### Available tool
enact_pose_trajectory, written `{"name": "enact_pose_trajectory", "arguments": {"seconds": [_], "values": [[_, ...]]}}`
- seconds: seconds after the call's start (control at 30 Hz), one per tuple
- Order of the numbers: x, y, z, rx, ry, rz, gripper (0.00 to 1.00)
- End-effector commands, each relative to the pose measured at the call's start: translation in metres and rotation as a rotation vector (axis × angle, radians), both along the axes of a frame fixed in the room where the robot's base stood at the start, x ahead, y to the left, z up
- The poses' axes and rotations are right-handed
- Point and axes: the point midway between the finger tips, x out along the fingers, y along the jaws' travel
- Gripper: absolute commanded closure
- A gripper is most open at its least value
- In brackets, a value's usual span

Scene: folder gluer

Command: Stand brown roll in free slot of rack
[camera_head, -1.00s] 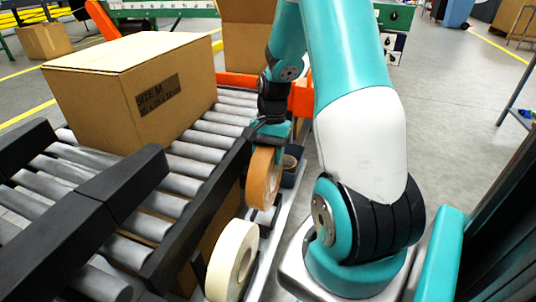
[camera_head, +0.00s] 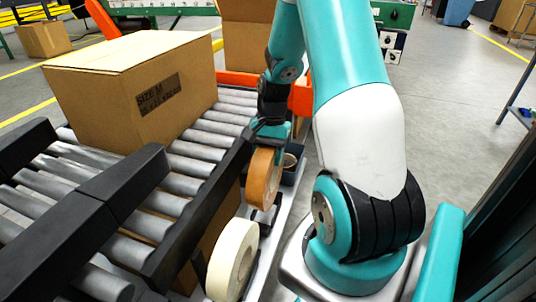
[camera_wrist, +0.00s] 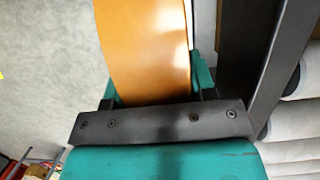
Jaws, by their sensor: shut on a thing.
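The brown roll (camera_head: 262,180) is upright in my gripper (camera_head: 268,143), beside the conveyor's near side rail. The wrist view shows the brown roll (camera_wrist: 150,45) between the teal fingers of my gripper (camera_wrist: 155,88), which is shut on it. A cream roll (camera_head: 222,258) stands upright nearer the camera, in line with the brown one. A small dark piece (camera_head: 268,217), perhaps part of the rack, shows at the brown roll's lower edge. The rack's slots are mostly hidden, and I cannot tell whether the brown roll touches it.
The roller conveyor (camera_head: 200,148) with its black rail (camera_head: 205,200) runs close on the left. A large cardboard box (camera_head: 130,90) sits on it. A dark bin (camera_head: 292,170) with a small roll inside lies just behind the brown roll. My arm's base is close on the right.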

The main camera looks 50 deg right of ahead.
Motion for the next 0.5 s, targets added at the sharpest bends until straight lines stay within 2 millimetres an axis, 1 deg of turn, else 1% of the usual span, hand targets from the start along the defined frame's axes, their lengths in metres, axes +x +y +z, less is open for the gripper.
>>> {"name": "enact_pose_trajectory", "arguments": {"seconds": [0.5], "values": [[0.000,0.000,-0.018,0.000,0.000,0.001,1.00]]}}
